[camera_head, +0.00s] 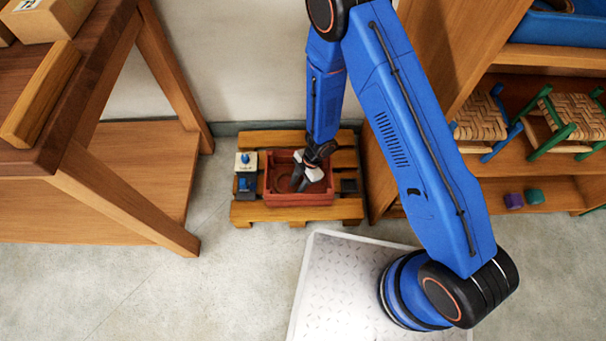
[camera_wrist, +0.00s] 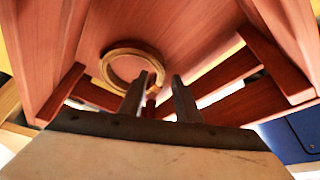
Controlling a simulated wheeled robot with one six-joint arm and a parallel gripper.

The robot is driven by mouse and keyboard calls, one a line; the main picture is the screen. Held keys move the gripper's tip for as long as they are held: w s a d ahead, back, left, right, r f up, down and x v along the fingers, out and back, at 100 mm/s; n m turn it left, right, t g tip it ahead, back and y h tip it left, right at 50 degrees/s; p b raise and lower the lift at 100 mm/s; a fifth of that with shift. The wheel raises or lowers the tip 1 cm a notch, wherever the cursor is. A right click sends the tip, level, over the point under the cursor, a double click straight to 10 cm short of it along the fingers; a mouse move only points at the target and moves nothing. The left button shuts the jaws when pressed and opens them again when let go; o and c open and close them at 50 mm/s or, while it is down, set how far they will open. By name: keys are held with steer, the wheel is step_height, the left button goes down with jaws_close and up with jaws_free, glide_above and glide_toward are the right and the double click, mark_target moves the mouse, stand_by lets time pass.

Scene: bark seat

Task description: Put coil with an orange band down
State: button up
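A tan coil (camera_wrist: 107,72), ring-shaped, shows in the wrist view against the reddish boards inside a red wooden crate (camera_head: 300,199). I cannot make out an orange band on it. My gripper (camera_head: 300,182) reaches down into the crate in the head view. In the wrist view my gripper (camera_wrist: 158,80) has its two dark fingers apart, with a clear gap between the tips. The left fingertip overlaps the coil's lower right edge in the picture; whether they touch I cannot tell.
The crate stands on a wooden pallet (camera_head: 243,211). Small blocks with blue tops (camera_head: 245,161) stand left of it, and a dark block (camera_head: 349,186) right. A wooden bench (camera_head: 140,180) is at left, and shelving with woven stools (camera_head: 577,114) at right.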

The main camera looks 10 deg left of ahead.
steer(key=v, duration=1)
steer(key=shift+r, duration=0.3)
steer(key=shift+d, duration=0.15)
